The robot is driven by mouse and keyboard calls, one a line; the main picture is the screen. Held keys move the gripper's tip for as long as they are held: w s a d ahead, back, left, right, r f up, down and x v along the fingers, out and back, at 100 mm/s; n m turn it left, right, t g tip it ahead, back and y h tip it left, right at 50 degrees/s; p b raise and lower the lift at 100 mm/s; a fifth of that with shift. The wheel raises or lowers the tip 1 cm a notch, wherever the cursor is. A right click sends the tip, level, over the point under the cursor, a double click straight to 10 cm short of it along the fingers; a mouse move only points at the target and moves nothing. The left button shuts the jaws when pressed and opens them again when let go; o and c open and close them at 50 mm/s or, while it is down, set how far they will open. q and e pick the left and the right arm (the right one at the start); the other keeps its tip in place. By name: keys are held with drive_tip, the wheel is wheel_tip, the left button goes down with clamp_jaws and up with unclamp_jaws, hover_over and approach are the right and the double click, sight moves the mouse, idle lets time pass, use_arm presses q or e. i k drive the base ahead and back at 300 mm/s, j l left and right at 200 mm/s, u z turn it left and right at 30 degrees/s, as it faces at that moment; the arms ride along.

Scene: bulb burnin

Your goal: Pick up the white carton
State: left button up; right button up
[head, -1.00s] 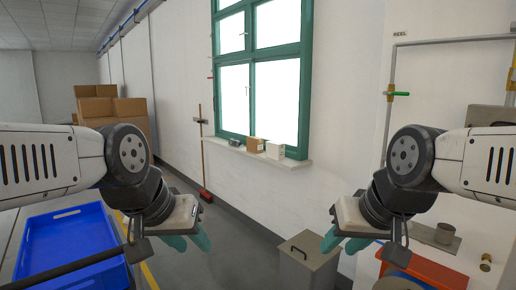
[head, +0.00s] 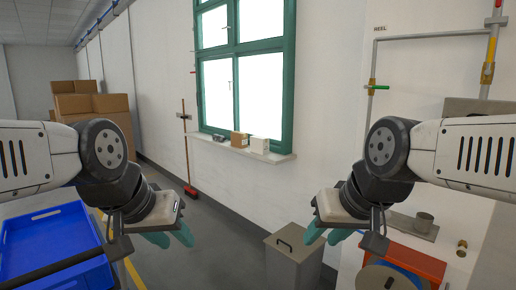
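The white carton (head: 260,145) stands on the window sill (head: 246,153), at the right of a brown carton (head: 239,139). Both grippers are well in front of it and apart from it. My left gripper (head: 168,238) hangs at the lower left, with teal fingers pointing down and to the right. My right gripper (head: 326,236) hangs at the lower right of the sill. I see no object in either gripper. The finger gaps are not clear from this angle.
A blue crate (head: 52,222) is at the lower left. A grey lidded bin (head: 292,262) stands on the floor below the sill. A red broom (head: 190,189) leans on the wall. A red-orange bench item (head: 412,262) is at the lower right. Stacked brown boxes (head: 95,103) are far left.

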sight(259, 144)
drive_tip(key=i+l+u, duration=0.15)
drive_tip(key=i, duration=1)
drive_tip(key=i+u, duration=0.3)
drive_tip(key=i, duration=0.4)
drive_tip(key=i+u, duration=0.35)
drive_tip(key=i, duration=0.35)
drive_tip(key=i+z, duration=0.25)
drive_tip(key=i, duration=0.3)
drive_tip(key=i+z, duration=0.3)
drive_tip(key=i, duration=0.25)
drive_tip(key=i+j+z, duration=0.25)
drive_tip(key=i, duration=0.25)
drive_tip(key=k+l, duration=0.15)
drive_tip(key=u, duration=0.05)
